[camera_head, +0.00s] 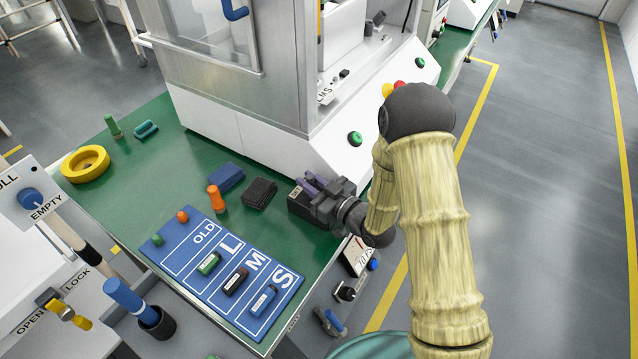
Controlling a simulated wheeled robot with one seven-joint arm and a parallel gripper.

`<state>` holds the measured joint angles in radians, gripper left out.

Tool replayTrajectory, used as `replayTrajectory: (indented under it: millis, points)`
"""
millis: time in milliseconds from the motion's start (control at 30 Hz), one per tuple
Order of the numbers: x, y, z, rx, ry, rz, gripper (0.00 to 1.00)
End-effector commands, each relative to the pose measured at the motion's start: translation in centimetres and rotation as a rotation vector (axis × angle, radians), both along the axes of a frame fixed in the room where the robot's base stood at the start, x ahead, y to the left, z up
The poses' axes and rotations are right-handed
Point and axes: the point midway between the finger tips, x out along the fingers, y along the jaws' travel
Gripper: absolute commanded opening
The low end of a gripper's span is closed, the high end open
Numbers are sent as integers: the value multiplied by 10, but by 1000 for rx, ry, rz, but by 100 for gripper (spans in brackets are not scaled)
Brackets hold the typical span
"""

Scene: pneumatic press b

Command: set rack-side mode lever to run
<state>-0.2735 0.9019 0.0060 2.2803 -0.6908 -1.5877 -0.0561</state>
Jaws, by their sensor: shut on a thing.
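My gripper (318,187) is at the right end of the green table, low beside the white press housing. It is shut on a small dark thing that its own parts mostly hide, so I cannot tell what that is. No lever in view carries a readable RUN mark, so I cannot tell for sure which is the rack-side mode lever. A blue-handled lever (334,321) sits low on the table's front, below my gripper. A yellow lever (68,313) stands by OPEN and LOCK marks at lower left. A thick blue handle (124,295) rises from a black socket beside it.
A blue board (178,263) marked OLD, L, M, S lies on the green table (130,205) with small cylinders on it. An orange peg (215,198), a black block (259,193), a blue block (227,177) and a yellow ring (85,164) stand near. The press (260,130) rises behind.

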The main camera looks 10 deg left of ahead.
Motion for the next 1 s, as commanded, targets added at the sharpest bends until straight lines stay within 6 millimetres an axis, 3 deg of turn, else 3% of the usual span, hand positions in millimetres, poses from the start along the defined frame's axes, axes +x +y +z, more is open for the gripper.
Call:
replayTrajectory:
  millis: [367,400,500,833,1000]
  points:
    - [-1,0,-1,6,-3,0,0]
    - [-1,0,-1,6,-3,0,24]
    - [-1,1,-1,6,-3,2,40]
    - [-3,0,0,9,-4,3,40]
    - [-11,-14,-1,8,-3,1,40]
